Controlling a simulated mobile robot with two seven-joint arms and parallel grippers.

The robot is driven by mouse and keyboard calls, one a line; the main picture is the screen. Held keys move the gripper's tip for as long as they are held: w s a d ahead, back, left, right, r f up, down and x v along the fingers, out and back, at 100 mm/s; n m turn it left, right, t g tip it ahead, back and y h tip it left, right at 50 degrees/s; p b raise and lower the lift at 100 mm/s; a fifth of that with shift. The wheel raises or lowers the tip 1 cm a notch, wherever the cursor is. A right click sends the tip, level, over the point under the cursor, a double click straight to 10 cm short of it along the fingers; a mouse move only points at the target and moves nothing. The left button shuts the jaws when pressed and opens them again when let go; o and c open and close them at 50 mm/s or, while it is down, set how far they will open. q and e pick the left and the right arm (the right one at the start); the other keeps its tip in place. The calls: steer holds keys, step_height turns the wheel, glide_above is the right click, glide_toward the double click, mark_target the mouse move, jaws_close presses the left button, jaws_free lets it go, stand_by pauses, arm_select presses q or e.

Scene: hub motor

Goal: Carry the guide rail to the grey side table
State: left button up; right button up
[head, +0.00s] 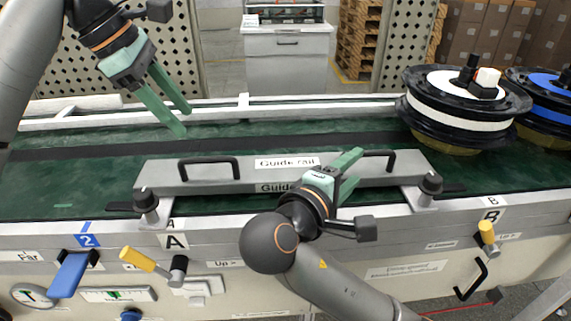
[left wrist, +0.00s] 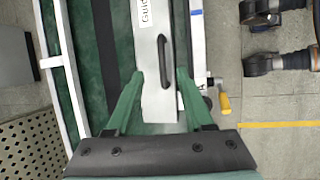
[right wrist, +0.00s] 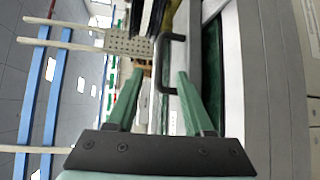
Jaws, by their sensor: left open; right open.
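The guide rail (head: 240,182) is a long grey bar with two black handles. It lies along the front of the green conveyor. My left gripper (head: 184,121) is open and empty, above and behind the rail's left end. In the left wrist view the rail (left wrist: 157,95) shows between and beyond the open fingers, its handle (left wrist: 186,75) nearer the right finger. My right gripper (head: 350,170) is open by the rail's right handle (head: 378,157); in the right wrist view that handle (right wrist: 163,65) shows between the fingers. I cannot tell whether a grey drawer cabinet (head: 287,62) at the back is the side table.
Black-knobbed clamps stand at the rail's left end (head: 147,203) and right end (head: 430,187). Yellow levers sit at A (head: 140,260) and B (head: 487,232). A black-and-white wheel hub (head: 460,105) stands at right on the conveyor. Perforated panels (head: 215,60) stand behind.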

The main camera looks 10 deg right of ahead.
mark_target(217, 158)
arm_select(q)
steer(key=shift+s+r, duration=0.1)
steer(key=shift+s, duration=0.1)
arm_select(e)
steer(key=shift+s, duration=0.2)
arm_select(q)
steer(key=x, duration=1.2)
steer(key=shift+d+f, duration=0.15)
steer(key=shift+f, duration=0.15)
arm_select(e)
steer(key=x, duration=1.2)
steer(key=shift+w+d, duration=0.15)
steer(key=shift+d, duration=0.05)
arm_select(q)
jaws_close()
arm_select(e)
jaws_close()
arm_select(q)
steer(key=shift+w+r, duration=0.1)
steer(key=shift+r, duration=0.2)
arm_select(e)
steer(key=shift+r, duration=0.25)
